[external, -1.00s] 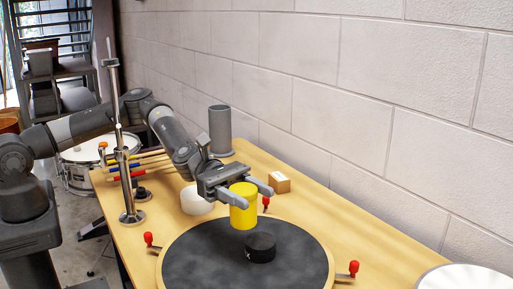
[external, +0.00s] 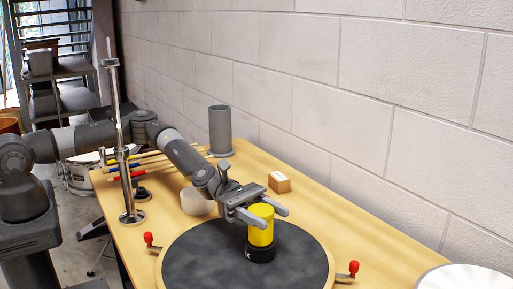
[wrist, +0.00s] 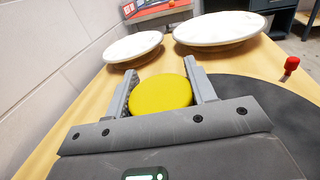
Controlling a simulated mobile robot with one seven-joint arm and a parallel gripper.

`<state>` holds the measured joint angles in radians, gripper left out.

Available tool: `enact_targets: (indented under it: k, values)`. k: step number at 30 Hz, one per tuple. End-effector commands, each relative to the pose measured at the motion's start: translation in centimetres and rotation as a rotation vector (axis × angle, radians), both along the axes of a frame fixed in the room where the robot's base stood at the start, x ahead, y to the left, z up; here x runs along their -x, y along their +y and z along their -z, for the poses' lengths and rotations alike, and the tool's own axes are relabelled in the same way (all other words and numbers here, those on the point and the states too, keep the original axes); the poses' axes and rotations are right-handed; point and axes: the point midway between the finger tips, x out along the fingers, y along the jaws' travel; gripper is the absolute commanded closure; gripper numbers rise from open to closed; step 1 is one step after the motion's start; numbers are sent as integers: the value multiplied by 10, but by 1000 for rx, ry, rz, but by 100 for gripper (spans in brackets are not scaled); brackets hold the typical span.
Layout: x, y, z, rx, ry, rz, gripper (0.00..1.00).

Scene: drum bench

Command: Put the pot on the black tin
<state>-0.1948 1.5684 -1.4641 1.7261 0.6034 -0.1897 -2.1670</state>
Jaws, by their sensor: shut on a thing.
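The yellow pot (external: 261,228) is upright between the fingers of my gripper (external: 262,213), which is shut on it. In the external view the pot's base meets the top of the black tin (external: 260,252); I cannot tell whether its weight rests there. The tin stands on the round dark pad (external: 200,262). In the wrist view the pot's round yellow top (wrist: 161,94) shows between the two fingers (wrist: 163,88). The tin is hidden there.
Red-topped clamps (external: 353,268) stand at the pad's rim. A small wooden box (external: 279,182), a white round object (external: 196,201), a grey cylinder (external: 220,130) and a chrome stand (external: 127,170) are on the bench. White drumheads (wrist: 219,30) lie farther along.

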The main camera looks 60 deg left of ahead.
Motion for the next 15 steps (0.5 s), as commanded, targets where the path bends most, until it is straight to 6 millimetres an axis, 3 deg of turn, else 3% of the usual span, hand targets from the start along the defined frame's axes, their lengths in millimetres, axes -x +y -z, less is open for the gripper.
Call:
enact_targets:
  k: [2,3,10,15]
  values:
    - [0,0,2,0,2,0,74]
    - [0,0,2,0,1,0,47]
    - [0,0,2,0,0,0,28]
    - [0,0,2,0,0,0,28]
